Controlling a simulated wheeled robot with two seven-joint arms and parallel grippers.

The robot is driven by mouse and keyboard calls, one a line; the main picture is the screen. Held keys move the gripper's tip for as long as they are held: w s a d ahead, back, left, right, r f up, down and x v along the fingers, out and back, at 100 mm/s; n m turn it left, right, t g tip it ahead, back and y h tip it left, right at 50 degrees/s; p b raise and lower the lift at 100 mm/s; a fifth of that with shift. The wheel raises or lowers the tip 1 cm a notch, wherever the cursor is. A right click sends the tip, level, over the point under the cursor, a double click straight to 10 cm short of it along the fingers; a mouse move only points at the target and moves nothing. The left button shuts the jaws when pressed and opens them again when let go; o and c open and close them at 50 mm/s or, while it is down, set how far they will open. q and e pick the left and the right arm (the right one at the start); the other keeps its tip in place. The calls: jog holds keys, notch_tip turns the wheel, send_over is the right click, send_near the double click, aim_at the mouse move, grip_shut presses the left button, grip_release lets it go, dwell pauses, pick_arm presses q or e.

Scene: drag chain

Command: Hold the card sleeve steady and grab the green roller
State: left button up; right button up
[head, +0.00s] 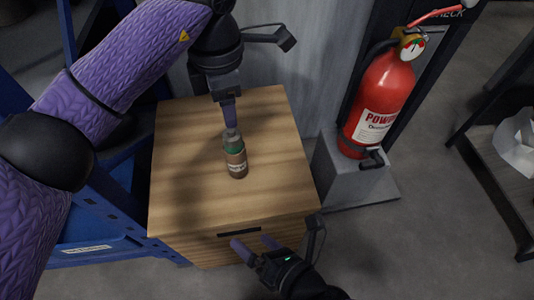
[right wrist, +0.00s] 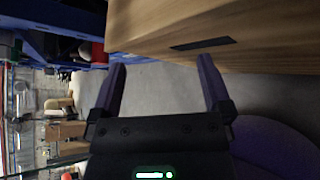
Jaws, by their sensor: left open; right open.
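A small upright bottle-shaped item stands on the wooden box in the head view. Its lower part is a brown card sleeve (head: 237,167) with a pale label, and a green roller (head: 233,144) shows above it. My left gripper (head: 230,126) points down at its pale top from above; one finger hides the other, and I cannot tell whether it touches. It is open. My right gripper (head: 253,242) is open and empty, low by the front of the box, apart from the item. Its spread fingers also show in the right wrist view (right wrist: 162,64), with only floor between them.
The wooden box (head: 185,190) has a dark slot (head: 239,232) in its front face. Its top is otherwise clear. A red fire extinguisher (head: 383,100) stands on a grey block to the right. Blue metal shelving (head: 115,215) stands to the left.

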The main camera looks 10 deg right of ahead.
notch_tip(320, 180, up, 5)
jog(key=a+n+y, duration=0.2)
jog(key=a+n, duration=0.1)
jog(key=n, duration=0.1)
notch_tip(320, 180, up, 7)
jog(key=n+t+y, duration=0.1)
jog(key=n+t, duration=0.2)
jog(key=n, duration=0.3)
send_over(244, 166)
jog(key=v, duration=0.5)
jog(key=shift+s+f, duration=0.15)
jog(key=shift+f, duration=0.05)
jog(key=shift+w+f, duration=0.15)
jog(key=shift+w, duration=0.05)
notch_tip(244, 166, down, 7)
jog(key=shift+f, duration=0.15)
jog(key=x, duration=0.7)
jog(key=shift+w+a+f, duration=0.1)
jog(key=shift+a, duration=0.05)
